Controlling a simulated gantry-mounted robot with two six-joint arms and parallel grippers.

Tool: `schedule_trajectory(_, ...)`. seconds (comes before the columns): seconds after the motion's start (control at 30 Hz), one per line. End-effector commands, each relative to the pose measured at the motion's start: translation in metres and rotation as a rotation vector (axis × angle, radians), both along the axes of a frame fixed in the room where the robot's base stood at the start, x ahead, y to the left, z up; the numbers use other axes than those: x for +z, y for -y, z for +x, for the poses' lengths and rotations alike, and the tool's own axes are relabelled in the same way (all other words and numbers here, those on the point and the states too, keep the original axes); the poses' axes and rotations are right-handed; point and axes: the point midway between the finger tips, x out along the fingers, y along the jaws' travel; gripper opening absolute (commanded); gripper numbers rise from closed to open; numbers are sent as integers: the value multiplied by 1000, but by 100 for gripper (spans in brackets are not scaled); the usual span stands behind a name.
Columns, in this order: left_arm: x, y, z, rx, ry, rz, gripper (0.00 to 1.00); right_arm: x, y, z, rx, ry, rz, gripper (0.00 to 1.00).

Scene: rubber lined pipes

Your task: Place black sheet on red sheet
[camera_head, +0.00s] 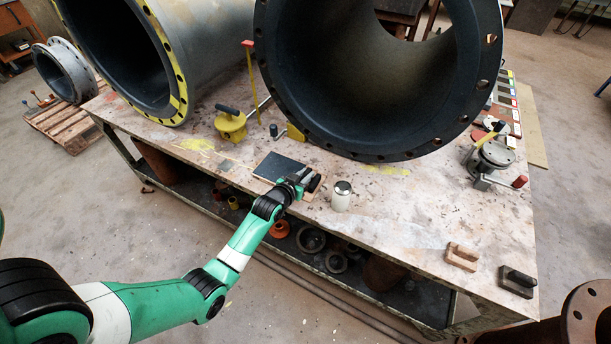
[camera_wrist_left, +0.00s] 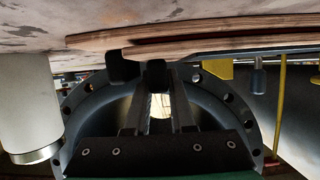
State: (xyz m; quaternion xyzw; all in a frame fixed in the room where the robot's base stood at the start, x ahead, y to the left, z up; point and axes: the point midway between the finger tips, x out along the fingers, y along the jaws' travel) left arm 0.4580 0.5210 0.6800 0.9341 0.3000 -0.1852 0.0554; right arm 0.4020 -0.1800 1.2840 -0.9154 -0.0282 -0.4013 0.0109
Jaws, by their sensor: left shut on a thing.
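The black sheet (camera_head: 278,167) lies on a wooden board (camera_head: 311,196) near the front edge of the table. It shows edge-on as a dark strip in the left wrist view (camera_wrist_left: 230,50). My left gripper (camera_head: 306,181) is at the sheet's right end, with its fingers (camera_wrist_left: 141,72) close together at the sheet's edge. It is shut on the black sheet; the exact contact is partly hidden. My right gripper is not in view.
A white canister (camera_head: 341,196) stands close to the right of my left gripper. Large flanged pipes (camera_head: 380,75) take up the back. A yellow tool (camera_head: 230,122) is behind left, a clamp (camera_head: 490,160) at right.

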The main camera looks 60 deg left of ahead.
Motion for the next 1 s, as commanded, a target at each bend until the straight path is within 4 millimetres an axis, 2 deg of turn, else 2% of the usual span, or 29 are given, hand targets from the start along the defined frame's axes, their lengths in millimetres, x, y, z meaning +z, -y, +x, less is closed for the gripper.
schedule_trajectory(0.03, -2, 0, 0, 0, -1, -1, 24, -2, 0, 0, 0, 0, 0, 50)
schedule_trajectory(0.1, -1, 0, 0, 0, -1, -1, 35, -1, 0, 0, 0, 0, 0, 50)
schedule_trajectory(0.33, -1, 0, 0, 0, -1, -1, 35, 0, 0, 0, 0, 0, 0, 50)
schedule_trajectory(0.47, 6, 3, -4, 0, -2, -1, 35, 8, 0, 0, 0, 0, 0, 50)
schedule_trajectory(0.57, 15, 12, -17, 0, -2, -2, 35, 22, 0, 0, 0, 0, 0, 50)
schedule_trajectory(0.8, 39, 45, -62, 0, -2, -2, 35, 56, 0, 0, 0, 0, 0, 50)
schedule_trajectory(1.0, 47, 62, -86, 0, -2, -1, 35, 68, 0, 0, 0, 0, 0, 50)
